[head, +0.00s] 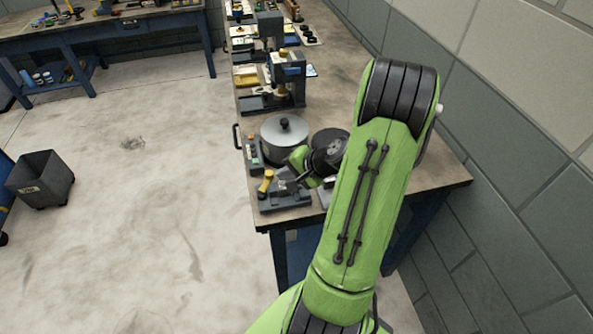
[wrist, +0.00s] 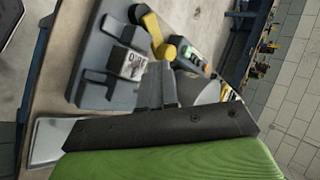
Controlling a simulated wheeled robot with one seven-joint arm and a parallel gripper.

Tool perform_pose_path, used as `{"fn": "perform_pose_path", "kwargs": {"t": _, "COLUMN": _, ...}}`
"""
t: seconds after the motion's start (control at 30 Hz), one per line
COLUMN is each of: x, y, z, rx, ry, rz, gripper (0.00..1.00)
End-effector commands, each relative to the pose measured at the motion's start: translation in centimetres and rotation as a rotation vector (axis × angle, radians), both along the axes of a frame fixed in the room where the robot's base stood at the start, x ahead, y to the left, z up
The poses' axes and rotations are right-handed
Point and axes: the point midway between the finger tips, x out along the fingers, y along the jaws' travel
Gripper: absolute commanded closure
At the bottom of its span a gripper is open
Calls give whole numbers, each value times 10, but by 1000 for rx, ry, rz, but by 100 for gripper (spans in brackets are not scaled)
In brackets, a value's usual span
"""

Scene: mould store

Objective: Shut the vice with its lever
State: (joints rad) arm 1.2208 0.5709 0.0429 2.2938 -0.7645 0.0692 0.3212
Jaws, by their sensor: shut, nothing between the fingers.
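The vice (head: 285,202) is a grey block on a flat base near the front end of the bench. Its lever (head: 265,184) has a yellow grip and stands up at the vice's left side. In the wrist view the vice (wrist: 92,92) fills the upper left, with a small label plate on it. The yellow lever (wrist: 153,30) shows there beside the plate. My gripper (wrist: 157,84) is shut and empty, close over the vice and apart from the yellow grip. In the head view my gripper (head: 293,181) is small and partly hidden by my arm. Jaw gap cannot be made out.
A grey lidded pot (head: 284,142) stands just behind the vice, with a button panel (head: 252,150) to its left. A press-like machine (head: 285,80) and small trays stand farther along the bench (head: 440,178). A wall runs along the right. The floor on the left is open, with a grey bin (head: 42,178).

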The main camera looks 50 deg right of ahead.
Motion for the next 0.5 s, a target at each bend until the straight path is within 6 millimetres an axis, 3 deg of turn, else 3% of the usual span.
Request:
{"fn": "perform_pose_path", "kwargs": {"t": 0.13, "x": 11, "y": 3, "z": -11, "rx": 0, "ry": -1, "rz": 1, "gripper": 100}}
{"fn": "perform_pose_path", "kwargs": {"t": 0.5, "x": 13, "y": 3, "z": -12, "rx": -1, "ry": 0, "rz": 1, "gripper": 100}}
